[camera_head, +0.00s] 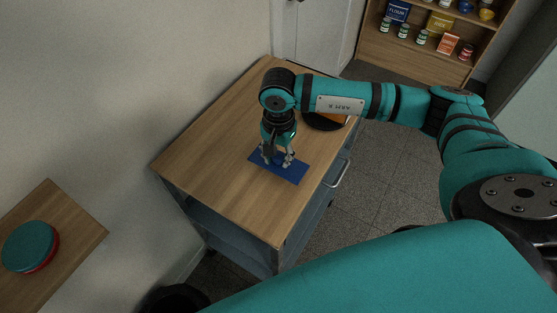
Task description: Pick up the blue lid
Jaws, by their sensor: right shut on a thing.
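The blue lid (293,174) is a flat, dark blue rectangle at the middle of the wooden cart top in the head view. My right gripper (277,162) points straight down over it, with its fingertips at the middle of the lid. The right gripper is shut on the lid; its fingers hide the part between them. I cannot tell whether the lid rests on the wood or is slightly raised. My left gripper is not in view.
The cart's wooden top (215,145) is mostly clear. A dark round pan (322,123) with something orange sits behind my right forearm. A teal and red round container (30,247) stands on a separate wooden surface at left. Stocked shelves (430,35) stand at the back.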

